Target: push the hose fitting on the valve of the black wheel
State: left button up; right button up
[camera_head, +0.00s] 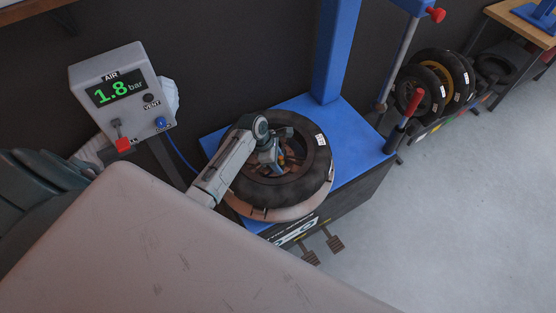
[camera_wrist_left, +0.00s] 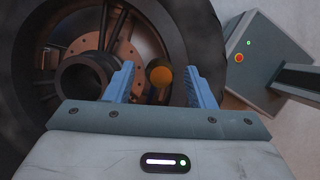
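The black wheel (camera_head: 312,178) lies flat on the blue tyre machine, with a white label on its tyre. In the left wrist view its tyre (camera_wrist_left: 190,30) surrounds a brown-copper hub with a dark round centre. My left gripper (camera_head: 278,158) is over the wheel's centre. Its two blue fingers (camera_wrist_left: 160,88) stand apart, with a small orange round part (camera_wrist_left: 160,75) seen between them and gaps on both sides. I cannot tell whether this part is the hose fitting. The valve is not clearly visible. My right gripper is out of view.
A grey air box (camera_head: 110,90) reading 1.8 bar stands at the left. A blue hose (camera_head: 180,158) runs from it toward the machine. The blue machine column (camera_head: 335,50) rises behind the wheel. Spare wheels (camera_head: 435,80) stand at the right; the floor (camera_head: 460,200) before them is clear.

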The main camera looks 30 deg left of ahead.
pick_arm(q)
jog(key=b+v, duration=0.2)
jog(key=v, duration=0.8)
jog(key=shift+r+b, duration=0.3)
jog(key=shift+r, duration=0.05)
